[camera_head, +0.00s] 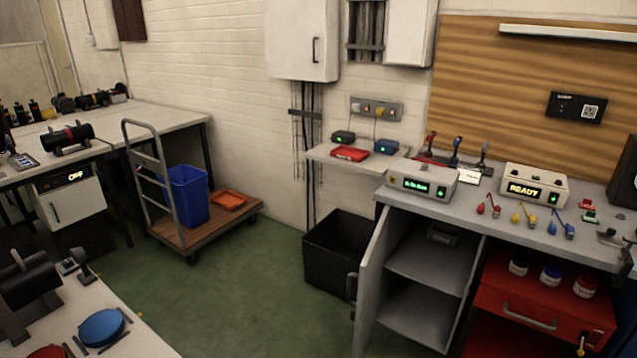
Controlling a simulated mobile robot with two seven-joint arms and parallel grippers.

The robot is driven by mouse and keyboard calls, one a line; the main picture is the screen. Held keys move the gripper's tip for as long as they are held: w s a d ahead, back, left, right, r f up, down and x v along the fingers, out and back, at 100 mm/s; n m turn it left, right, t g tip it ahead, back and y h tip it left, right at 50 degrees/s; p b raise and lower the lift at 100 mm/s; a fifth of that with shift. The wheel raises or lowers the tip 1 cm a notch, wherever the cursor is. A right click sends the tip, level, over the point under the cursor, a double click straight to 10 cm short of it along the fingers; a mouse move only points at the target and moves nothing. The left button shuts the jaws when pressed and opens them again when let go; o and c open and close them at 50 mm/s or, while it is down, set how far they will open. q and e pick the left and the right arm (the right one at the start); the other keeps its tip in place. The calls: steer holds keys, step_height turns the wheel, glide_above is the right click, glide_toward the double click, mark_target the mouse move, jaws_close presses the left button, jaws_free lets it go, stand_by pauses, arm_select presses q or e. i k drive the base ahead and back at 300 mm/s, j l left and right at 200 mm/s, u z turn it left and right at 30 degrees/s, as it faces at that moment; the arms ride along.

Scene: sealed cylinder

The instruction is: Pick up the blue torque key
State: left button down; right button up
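A small blue key-like tool (562,226) lies on the grey workbench (470,211) at the right, near its front edge. It looks like the blue torque key. A yellow one (525,214) and a red one (489,205) lie in a row to its left. Neither of my grippers shows in the head view, and nothing touches the blue tool.
A box reading READY (534,188) stands behind the tools. Below the bench are an open cabinet door (372,278) and a red drawer unit (530,312). A trolley (185,232) with a blue bin (186,195) stands left.

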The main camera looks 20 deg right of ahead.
mark_target(454, 159)
steer(key=z, duration=1.3)
